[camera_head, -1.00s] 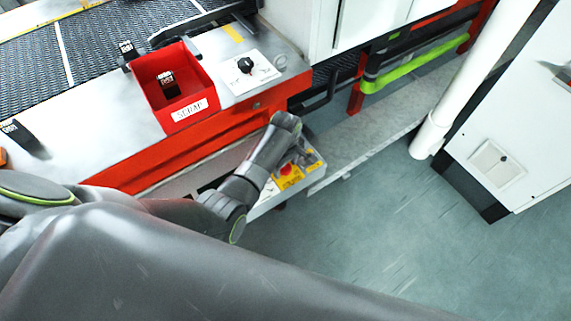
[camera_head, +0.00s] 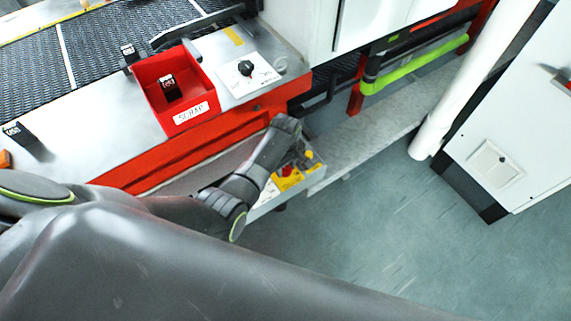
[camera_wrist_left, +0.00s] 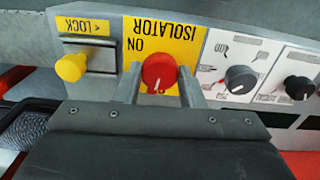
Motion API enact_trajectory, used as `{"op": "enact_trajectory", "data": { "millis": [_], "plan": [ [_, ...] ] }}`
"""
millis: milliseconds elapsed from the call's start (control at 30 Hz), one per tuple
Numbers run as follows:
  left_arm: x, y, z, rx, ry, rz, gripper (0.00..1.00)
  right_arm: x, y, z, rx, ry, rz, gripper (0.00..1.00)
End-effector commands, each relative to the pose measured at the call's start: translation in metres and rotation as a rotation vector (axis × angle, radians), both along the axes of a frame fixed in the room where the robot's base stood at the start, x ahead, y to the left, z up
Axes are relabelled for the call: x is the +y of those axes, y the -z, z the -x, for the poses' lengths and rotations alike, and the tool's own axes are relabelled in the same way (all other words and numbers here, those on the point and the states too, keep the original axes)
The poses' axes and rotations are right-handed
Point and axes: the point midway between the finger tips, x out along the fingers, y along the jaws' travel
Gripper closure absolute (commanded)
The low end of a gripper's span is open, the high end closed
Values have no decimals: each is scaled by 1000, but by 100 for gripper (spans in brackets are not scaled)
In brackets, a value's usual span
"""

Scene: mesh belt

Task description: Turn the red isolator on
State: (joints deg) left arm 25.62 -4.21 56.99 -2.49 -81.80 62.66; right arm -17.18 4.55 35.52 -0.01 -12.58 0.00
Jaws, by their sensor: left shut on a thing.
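The red isolator knob (camera_wrist_left: 159,72) sits on a yellow plate (camera_wrist_left: 192,32) marked ISOLATOR and ON, which appears upside down in the left wrist view. My left gripper (camera_wrist_left: 160,82) has one finger on each side of the knob and is shut on it. A pale line shows on the knob's face. In the head view the yellow plate (camera_head: 287,180) and part of the red knob (camera_head: 288,171) show beside my left forearm; the left fingertips are hidden there. My right gripper is not in view.
A yellow knob (camera_wrist_left: 71,67) by a LOCK label is left of the isolator in the wrist view. Black rotary knobs (camera_wrist_left: 240,79) are to its right. A red SCRAP bin (camera_head: 185,88) stands on the bench above. Open floor (camera_head: 370,230) lies to the right.

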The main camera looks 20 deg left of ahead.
Motion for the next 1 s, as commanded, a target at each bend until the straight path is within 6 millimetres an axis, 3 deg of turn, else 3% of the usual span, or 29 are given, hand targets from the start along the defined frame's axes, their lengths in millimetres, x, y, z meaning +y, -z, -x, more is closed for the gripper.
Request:
{"op": "enact_trajectory", "data": {
  "millis": [400,1000],
  "plan": [
    [1,-3,0,2,381,-1,87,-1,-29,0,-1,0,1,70],
    [1,-2,-1,-1,951,-1,87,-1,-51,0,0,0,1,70]
  ]
}}
